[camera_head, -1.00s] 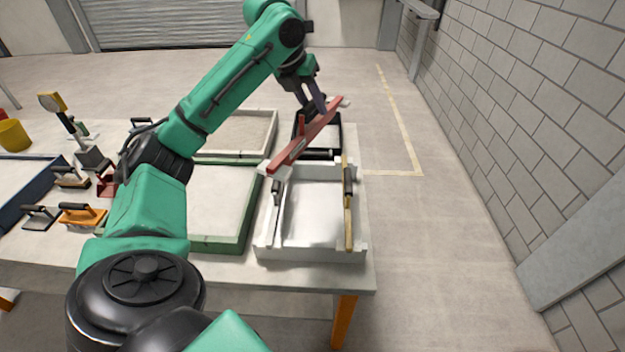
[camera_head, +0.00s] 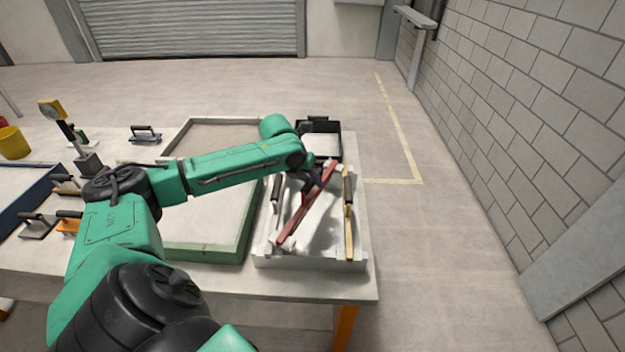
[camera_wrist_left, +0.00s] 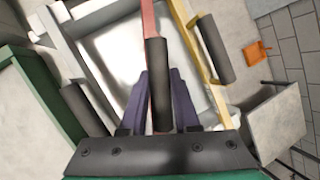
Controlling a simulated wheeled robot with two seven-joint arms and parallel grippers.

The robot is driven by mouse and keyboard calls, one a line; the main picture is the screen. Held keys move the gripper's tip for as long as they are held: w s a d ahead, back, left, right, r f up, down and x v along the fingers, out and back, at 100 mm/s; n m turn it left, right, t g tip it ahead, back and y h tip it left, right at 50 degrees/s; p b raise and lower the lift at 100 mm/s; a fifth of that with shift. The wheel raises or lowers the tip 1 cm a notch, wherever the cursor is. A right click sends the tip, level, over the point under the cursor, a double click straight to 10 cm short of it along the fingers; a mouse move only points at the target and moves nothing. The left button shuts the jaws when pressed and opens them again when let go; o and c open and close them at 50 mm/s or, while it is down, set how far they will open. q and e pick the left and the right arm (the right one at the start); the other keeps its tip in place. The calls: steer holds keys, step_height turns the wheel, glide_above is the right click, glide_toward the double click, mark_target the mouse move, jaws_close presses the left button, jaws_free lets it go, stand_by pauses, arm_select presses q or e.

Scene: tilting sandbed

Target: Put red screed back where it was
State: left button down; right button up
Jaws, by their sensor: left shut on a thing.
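The red screed (camera_head: 299,218) is a long red bar held slanted over the white rack (camera_head: 312,260), between two other screeds. My left gripper (camera_head: 314,181) is shut on it, seen in the head view from above. In the left wrist view the red screed (camera_wrist_left: 148,22) runs away between the gripper's fingers (camera_wrist_left: 160,105), which grip its black handle (camera_wrist_left: 157,75). The screed's angle differs from the rack's long sides in the head view. Whether it touches the rack cannot be told. My right gripper is not in view.
A grey-bladed screed (camera_head: 276,205) lies on the rack's left and a yellow wooden screed (camera_head: 349,230) on its right. A green-framed sandbed (camera_head: 205,252) is beside the rack. A black tray (camera_head: 325,127) stands behind it. Several hand floats lie at far left.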

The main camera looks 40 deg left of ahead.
arm_select(q)
steer(key=c, duration=0.6)
jaws_free()
steer(key=shift+c, duration=0.2)
steer(key=d+b+v, duration=0.1)
steer(key=v, duration=1.1)
steer(key=shift+a+b, duration=0.3)
steer(key=shift+a, duration=0.15)
steer(key=shift+r, duration=0.15)
